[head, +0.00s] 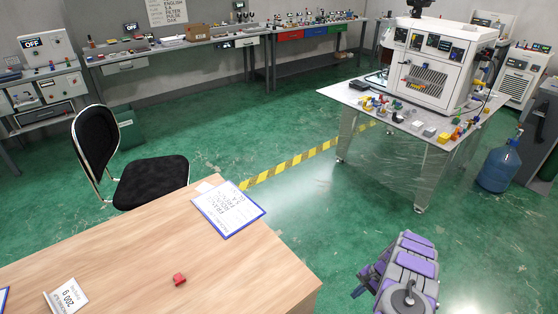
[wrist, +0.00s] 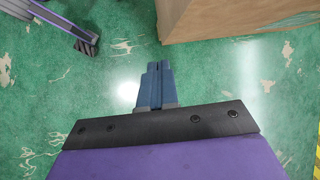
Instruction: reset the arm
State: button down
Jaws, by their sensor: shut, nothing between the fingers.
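My gripper (wrist: 156,80) shows in the wrist view as two dark blue fingers lying side by side, shut and empty. It points down over the green floor, apart from the wooden desk (wrist: 230,12) at the upper right. In the head view, purple and grey parts of my own body show at the lower right, beyond the desk's right edge. I cannot make out the fingertips there.
The desk (head: 150,250) carries a red block (head: 179,279) and a blue-edged clipboard (head: 228,209). A black chair (head: 140,180) stands behind it. A machine table (head: 400,130) and a blue water bottle (head: 498,168) stand at the right. Open floor (head: 300,200) lies between.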

jog(key=s+a+r+n+h, duration=0.15)
jog(key=a+r, duration=0.35)
jog(key=r, duration=0.7)
jog(key=s+a+r+n, duration=0.2)
jog(key=a+r, duration=0.2)
jog(key=r, duration=0.8)
jog(key=s+a+r+n+h, duration=0.15)
jog(key=a+r, duration=0.35)
jog(key=r, duration=0.7)
jog(key=s+a+r+n+h, duration=0.1)
jog(key=s+a+r+n, duration=0.1)
jog(key=s+r, duration=0.4)
jog(key=s+a+r+n, duration=0.1)
jog(key=s+r, duration=0.3)
jog(key=s, duration=0.5)
jog(key=s+d+r+n+h, duration=0.1)
jog(key=s+r+h, duration=0.1)
jog(key=s, duration=1.5)
jog(key=shift+s+d+r+n, duration=0.15)
jog(key=shift+r+n, duration=0.1)
jog(key=shift+n, duration=0.15)
